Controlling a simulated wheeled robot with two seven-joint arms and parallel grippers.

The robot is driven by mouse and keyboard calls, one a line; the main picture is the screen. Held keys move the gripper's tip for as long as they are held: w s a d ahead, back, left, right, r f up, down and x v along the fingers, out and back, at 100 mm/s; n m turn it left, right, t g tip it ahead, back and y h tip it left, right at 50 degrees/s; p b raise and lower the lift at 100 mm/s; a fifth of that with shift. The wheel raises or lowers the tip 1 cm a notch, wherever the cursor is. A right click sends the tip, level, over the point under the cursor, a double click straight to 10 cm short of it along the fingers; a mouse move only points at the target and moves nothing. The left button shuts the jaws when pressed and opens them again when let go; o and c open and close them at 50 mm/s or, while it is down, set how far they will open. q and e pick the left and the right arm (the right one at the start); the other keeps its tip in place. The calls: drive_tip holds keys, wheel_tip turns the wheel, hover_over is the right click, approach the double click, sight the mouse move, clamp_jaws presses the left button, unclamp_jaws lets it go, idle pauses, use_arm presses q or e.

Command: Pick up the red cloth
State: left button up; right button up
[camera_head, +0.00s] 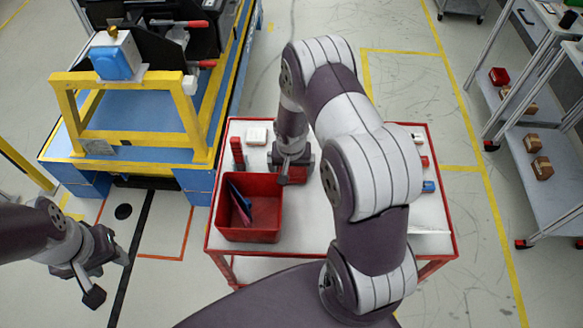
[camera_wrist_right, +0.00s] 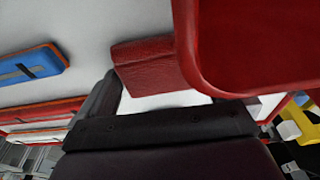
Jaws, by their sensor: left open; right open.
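The red cloth (camera_head: 297,181) lies on the white-topped table, mostly hidden under my right gripper (camera_head: 291,168), just right of the red bin. In the right wrist view the cloth (camera_wrist_right: 152,62) looks like a folded red block beyond the jaws. My right gripper (camera_wrist_right: 165,108) is open there, with one finger left of the cloth. The other finger is hard to make out beside the bin wall. I cannot tell whether the fingers touch the cloth. My left gripper (camera_head: 84,283) is open and empty over the floor, left of the table.
The red bin (camera_head: 265,236) holds thin blue and pink items; its wall (camera_wrist_right: 255,45) is close to my right gripper. A white block (camera_head: 257,136) and small red and blue items (camera_head: 429,187) are on the table. A yellow frame (camera_head: 130,135) stands left behind.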

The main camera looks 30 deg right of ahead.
sight(291, 169)
drive_tip(key=c, duration=0.7)
drive_tip(key=shift+r, duration=0.2)
wheel_tip(291, 169, up, 4)
drive_tip(key=shift+f+b, duration=0.15)
drive_tip(key=shift+b, duration=0.3)
drive_tip(key=s+d+r+b, duration=0.1)
drive_tip(key=s+d+r, duration=0.5)
drive_tip(key=d, duration=0.3)
drive_tip(key=shift+s+d+r+b, duration=0.2)
drive_tip(key=shift+d+r+b, duration=0.1)
drive_tip(key=shift+d+r, duration=0.15)
